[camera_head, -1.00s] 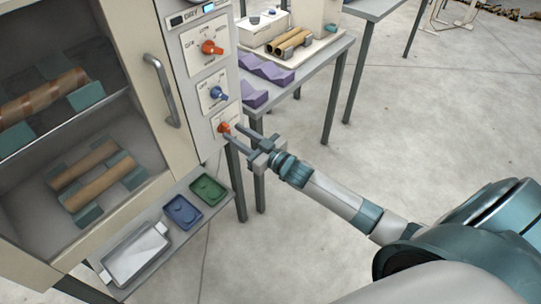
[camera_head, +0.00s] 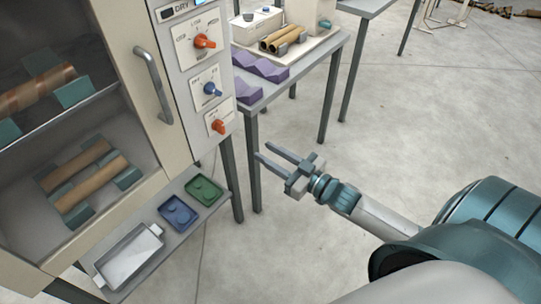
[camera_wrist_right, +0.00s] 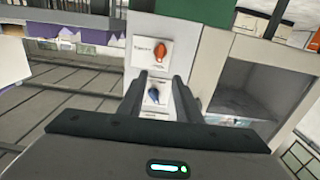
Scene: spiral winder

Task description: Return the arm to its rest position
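My right gripper (camera_head: 273,157) is in the middle of the head view, its two fingers parallel and apart with nothing between them. It is in free air, to the right of the control panel and clear of the lowest orange knob (camera_head: 218,127). In the right wrist view the open fingers (camera_wrist_right: 159,87) point toward the panel, with an orange knob (camera_wrist_right: 160,52) and a blue knob (camera_wrist_right: 154,96) beyond them. The head view also shows the upper orange knob (camera_head: 204,41) and the blue knob (camera_head: 210,89) on the panel. My left gripper does not show.
The cabinet with a door handle (camera_head: 152,85) and tubes inside stands at left. A shelf below holds a blue tray (camera_head: 178,213), a green tray (camera_head: 204,190) and a metal tray (camera_head: 130,256). A table with purple holders (camera_head: 262,68) stands behind.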

